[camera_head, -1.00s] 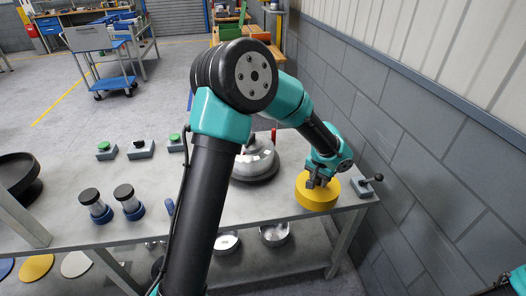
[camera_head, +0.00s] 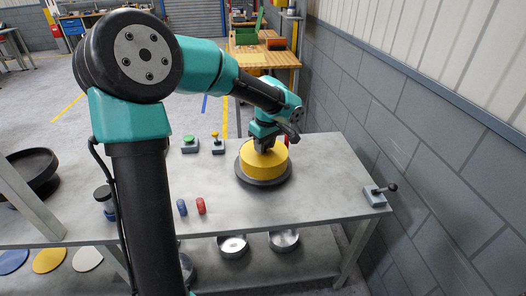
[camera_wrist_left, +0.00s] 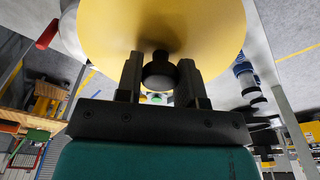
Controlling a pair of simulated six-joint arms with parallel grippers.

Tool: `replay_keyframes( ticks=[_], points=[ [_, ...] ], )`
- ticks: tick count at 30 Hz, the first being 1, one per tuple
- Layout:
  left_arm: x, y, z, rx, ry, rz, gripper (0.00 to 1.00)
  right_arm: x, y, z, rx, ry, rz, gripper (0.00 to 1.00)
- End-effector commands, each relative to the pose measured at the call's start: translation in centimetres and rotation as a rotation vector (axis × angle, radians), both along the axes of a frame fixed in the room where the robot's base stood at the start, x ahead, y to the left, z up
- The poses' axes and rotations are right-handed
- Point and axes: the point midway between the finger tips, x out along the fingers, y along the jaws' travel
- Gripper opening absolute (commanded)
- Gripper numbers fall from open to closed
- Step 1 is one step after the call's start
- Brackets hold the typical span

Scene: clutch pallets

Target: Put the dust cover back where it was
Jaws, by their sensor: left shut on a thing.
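The dust cover is a yellow round drum (camera_head: 264,160) with a dark knob, which shows in the left wrist view (camera_wrist_left: 159,72). It is at or just over the dark round base (camera_head: 264,184) towards the back right of the table. I cannot tell whether it rests there. My left gripper (camera_head: 264,147) is above the cover. In the left wrist view its two fingers (camera_wrist_left: 159,78) are shut on the knob. The silver dome on the base is mostly hidden; a silver part (camera_wrist_left: 68,28) shows beside the cover in the wrist view. My right gripper is not in view.
A lever box (camera_head: 375,195) stands at the table's right edge, near the grey block wall. Button boxes with green (camera_head: 190,145) and yellow (camera_head: 218,147) tops stand left of the base. Small blue (camera_head: 182,207) and red (camera_head: 201,206) cylinders stand in front. The table's front right is clear.

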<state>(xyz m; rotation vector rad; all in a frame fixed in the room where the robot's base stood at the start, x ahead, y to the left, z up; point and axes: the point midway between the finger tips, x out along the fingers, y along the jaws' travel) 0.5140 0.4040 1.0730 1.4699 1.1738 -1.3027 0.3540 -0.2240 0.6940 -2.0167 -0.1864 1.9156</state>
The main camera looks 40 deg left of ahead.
Motion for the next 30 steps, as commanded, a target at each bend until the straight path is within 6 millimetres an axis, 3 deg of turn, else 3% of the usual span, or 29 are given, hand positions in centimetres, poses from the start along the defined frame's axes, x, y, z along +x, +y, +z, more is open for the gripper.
replay_keyframes(
  ticks=[14, 30],
  points=[
    [0.7, 0.6, -0.1, 0.0, 0.0, 0.008, 0.03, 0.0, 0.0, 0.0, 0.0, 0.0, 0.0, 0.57],
    [8.9, 7.1, -1.1, 0.001, -0.001, 0.007, 0.03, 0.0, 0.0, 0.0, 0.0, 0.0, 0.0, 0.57]
  ],
)
